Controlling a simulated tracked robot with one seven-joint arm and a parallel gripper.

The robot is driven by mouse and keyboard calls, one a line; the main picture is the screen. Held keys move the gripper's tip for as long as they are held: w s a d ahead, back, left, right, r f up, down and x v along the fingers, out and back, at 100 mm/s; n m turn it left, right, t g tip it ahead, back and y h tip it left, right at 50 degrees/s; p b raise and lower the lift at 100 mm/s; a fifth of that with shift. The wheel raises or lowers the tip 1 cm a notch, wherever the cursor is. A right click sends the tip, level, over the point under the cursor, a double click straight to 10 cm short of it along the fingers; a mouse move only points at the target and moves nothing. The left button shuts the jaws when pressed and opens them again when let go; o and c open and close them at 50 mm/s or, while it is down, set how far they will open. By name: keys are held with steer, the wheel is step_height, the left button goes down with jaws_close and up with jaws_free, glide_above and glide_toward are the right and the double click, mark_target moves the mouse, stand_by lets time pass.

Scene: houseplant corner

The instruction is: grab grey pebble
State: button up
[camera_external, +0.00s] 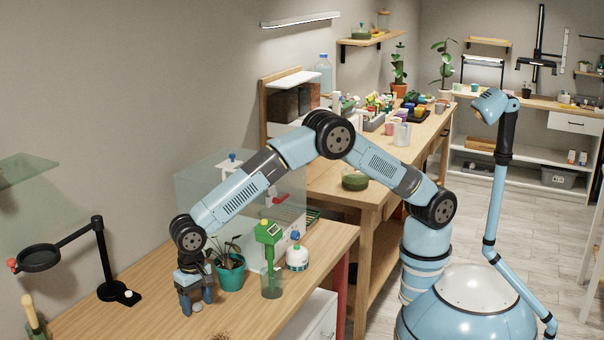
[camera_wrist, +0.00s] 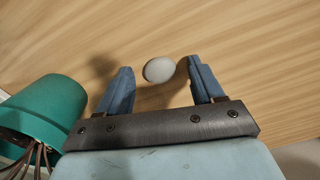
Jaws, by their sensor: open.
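The grey pebble (camera_wrist: 158,70) is a smooth, light grey oval lying on the wooden bench (camera_wrist: 250,50). In the wrist view it lies between the two blue fingers of my gripper (camera_wrist: 160,88), near the level of their tips and a little nearer the right finger. A gap shows on both sides, so neither finger appears to touch it. In the external view my gripper (camera_external: 196,303) points down just above the bench, and a small grey spot (camera_external: 197,307) between the fingers appears to be the pebble. My gripper is open and empty.
A teal pot with a plant (camera_external: 230,272) stands close to the right of my gripper; it also shows at left in the wrist view (camera_wrist: 45,110). A green device in a clear cylinder (camera_external: 270,255) stands further right. A black magnifier stand (camera_external: 112,290) is at left.

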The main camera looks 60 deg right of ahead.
steer(key=c, duration=1.1)
